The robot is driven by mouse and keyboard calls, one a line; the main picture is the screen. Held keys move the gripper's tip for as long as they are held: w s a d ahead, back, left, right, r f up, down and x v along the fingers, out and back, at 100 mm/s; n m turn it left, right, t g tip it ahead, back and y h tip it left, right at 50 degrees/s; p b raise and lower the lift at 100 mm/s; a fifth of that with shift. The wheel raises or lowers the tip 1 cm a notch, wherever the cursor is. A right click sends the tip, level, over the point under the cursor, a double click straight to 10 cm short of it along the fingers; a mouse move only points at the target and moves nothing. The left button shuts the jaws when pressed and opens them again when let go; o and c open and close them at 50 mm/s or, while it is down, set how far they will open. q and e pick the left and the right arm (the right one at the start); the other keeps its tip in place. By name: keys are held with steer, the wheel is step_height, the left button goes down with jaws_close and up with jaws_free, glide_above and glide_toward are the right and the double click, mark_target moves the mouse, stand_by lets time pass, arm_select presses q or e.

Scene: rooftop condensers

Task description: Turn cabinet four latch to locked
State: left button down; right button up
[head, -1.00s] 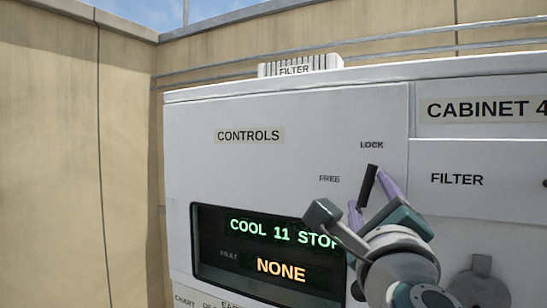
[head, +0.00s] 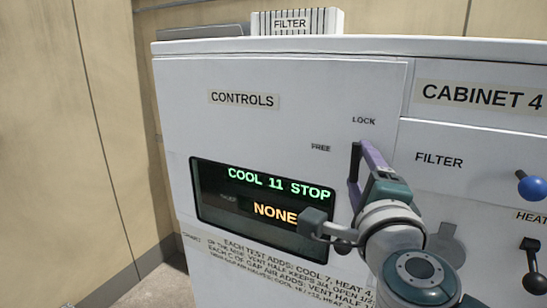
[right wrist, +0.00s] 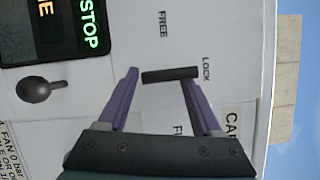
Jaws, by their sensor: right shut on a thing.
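The latch is a black bar handle (head: 355,162) on the white front of cabinet four (head: 300,80). In the head view it stands nearly upright, its upper end just below the LOCK label (head: 363,121), with the FREE label (head: 321,147) to its left. In the right wrist view the bar (right wrist: 170,75) lies lengthwise between my fingertips, one end close to LOCK. My right gripper (right wrist: 161,76), with purple fingers, is shut on the latch; it also shows in the head view (head: 362,168), partly covering the latch's lower part. My left gripper is not in view.
A display (head: 260,208) reading COOL 11 STOP and NONE is left of my right gripper. A black knob (right wrist: 38,90) sits near it in the wrist view. A blue knob (head: 531,186) and a black lever (head: 531,252) are at the right. A FILTER box (head: 296,22) stands on top.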

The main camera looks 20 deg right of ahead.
steer(key=shift+w+a+r+t, duration=0.15)
steer(key=shift+r+t, duration=0.15)
steer(key=shift+r, duration=0.35)
steer(key=o, duration=1.4)
steer(key=shift+w, duration=0.1)
steer(key=shift+f, duration=0.2)
steer(key=b+v, duration=0.1)
steer(key=v, duration=0.4)
steer(key=b+v, duration=0.2)
steer(key=v, duration=0.3)
steer(key=shift+r, duration=0.25)
